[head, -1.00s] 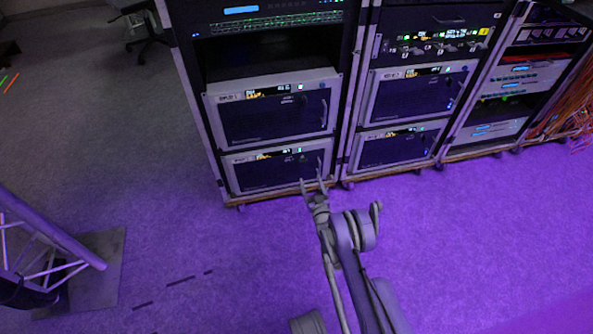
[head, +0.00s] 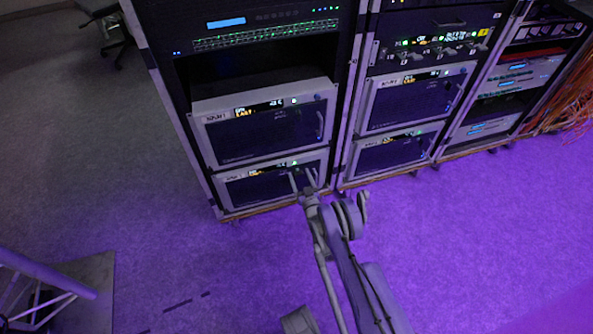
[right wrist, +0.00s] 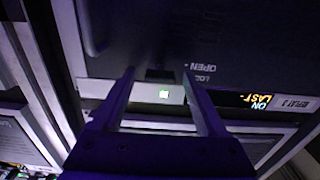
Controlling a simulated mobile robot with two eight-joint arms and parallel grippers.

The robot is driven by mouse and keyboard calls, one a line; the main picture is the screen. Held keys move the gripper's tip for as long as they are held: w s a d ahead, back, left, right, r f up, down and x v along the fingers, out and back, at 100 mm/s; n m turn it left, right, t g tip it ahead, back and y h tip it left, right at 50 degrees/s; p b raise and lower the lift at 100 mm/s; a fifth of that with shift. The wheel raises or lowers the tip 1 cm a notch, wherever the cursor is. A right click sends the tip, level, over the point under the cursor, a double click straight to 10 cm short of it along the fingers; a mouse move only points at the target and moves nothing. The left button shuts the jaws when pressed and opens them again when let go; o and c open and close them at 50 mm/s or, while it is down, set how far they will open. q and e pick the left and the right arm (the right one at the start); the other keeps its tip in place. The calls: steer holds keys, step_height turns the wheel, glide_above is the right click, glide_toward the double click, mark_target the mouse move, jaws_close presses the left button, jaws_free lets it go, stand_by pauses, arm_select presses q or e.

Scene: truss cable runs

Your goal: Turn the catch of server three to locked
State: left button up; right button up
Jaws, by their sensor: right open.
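The server my right gripper is at is the lower unit (head: 245,190) of the left rack. It also shows upside down in the right wrist view, with a tag seeming to read "REPEAT 3" (right wrist: 292,102). My right gripper (head: 303,178) is open at the right part of its front. In the right wrist view the open fingers (right wrist: 158,75) straddle a dark catch-like piece (right wrist: 160,74) beside the markings "OPEN" and "LOC…". A green light (right wrist: 164,94) shows between the fingers. The catch's exact angle is too dark to tell. My left gripper is out of view.
A similar server (head: 265,130) with an upright handle sits directly above. More racks (head: 410,100) stand to the right, with orange cables (head: 565,95) at the far right. A metal truss (head: 45,275) on a plate is at lower left. The floor before the racks is clear.

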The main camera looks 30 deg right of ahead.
steer(key=shift+s, duration=0.1)
steer(key=shift+c, duration=0.3)
jaws_close()
steer(key=shift+m, duration=0.3)
steer(key=m, duration=0.4)
steer(key=shift+d+p, duration=0.1)
steer(key=shift+p, duration=0.2)
steer(key=m, duration=1.3)
steer(key=shift+d+f, duration=0.1)
steer(key=shift+m, duration=0.3)
